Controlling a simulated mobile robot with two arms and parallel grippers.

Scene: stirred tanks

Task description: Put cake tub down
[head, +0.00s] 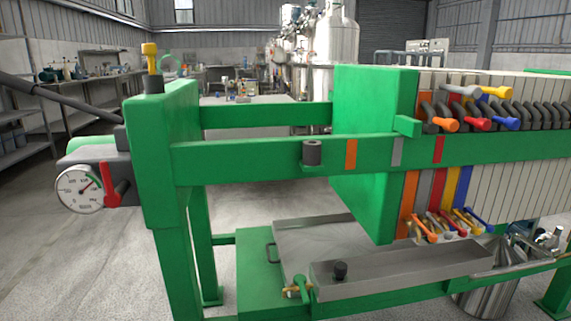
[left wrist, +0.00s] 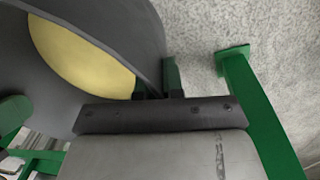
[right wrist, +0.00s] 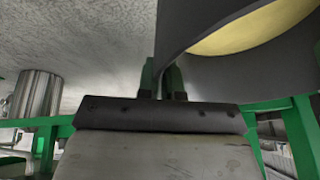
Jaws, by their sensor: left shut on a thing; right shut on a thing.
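The cake tub is a dark grey, round-walled tub with a pale yellow mass inside. In the left wrist view the tub (left wrist: 148,28) fills the upper left, and my left gripper (left wrist: 160,82) is shut on its wall. In the right wrist view the tub (right wrist: 190,55) is at the upper right, and my right gripper (right wrist: 163,78) is shut on its wall. The head view shows neither the tub nor my grippers. The tub's underside and what it rests on, if anything, are hidden.
A green filter press frame (head: 250,157) stands ahead in the head view, with a pressure gauge (head: 80,188) at its left end. A metal drip tray (head: 400,270) lies below the plates. A steel bucket (head: 485,290) is at the lower right. Concrete floor (head: 80,265) is bare at left.

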